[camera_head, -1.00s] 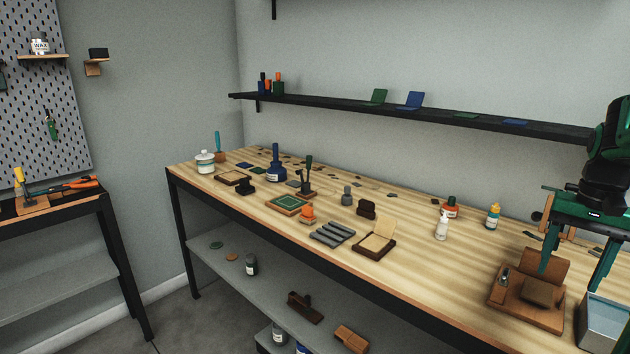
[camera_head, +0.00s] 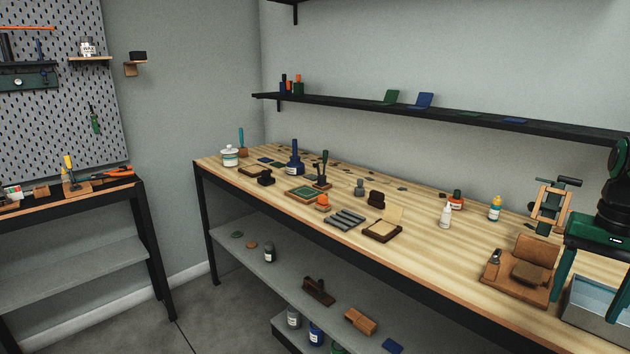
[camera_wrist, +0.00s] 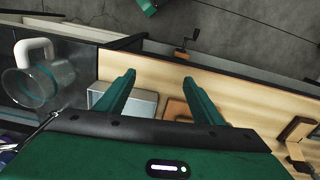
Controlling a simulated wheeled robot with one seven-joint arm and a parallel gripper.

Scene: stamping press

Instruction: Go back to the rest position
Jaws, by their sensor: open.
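My gripper (camera_head: 588,290) is at the right edge of the head view, above the right end of the workbench, with green fingers apart and nothing seen between them. In the wrist view my gripper (camera_wrist: 157,92) also shows its two fingers spread and empty. Under them lie a light grey open box (camera_wrist: 140,103) and part of a brown wooden piece (camera_wrist: 178,108). In the head view the grey box (camera_head: 597,312) stands at the bench's right end, partly behind a finger. The wooden stand (camera_head: 517,290) with a brown block sits just left of it.
The workbench (camera_head: 440,268) carries pads, stamps and bottles. A wooden clamp-like frame (camera_head: 550,207) stands behind my gripper's left side. A black wall shelf (camera_head: 350,105) runs above the bench. A clear jar with a white pipe (camera_wrist: 45,80) is left in the wrist view. Grey floor (camera_head: 225,320) is open between the benches.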

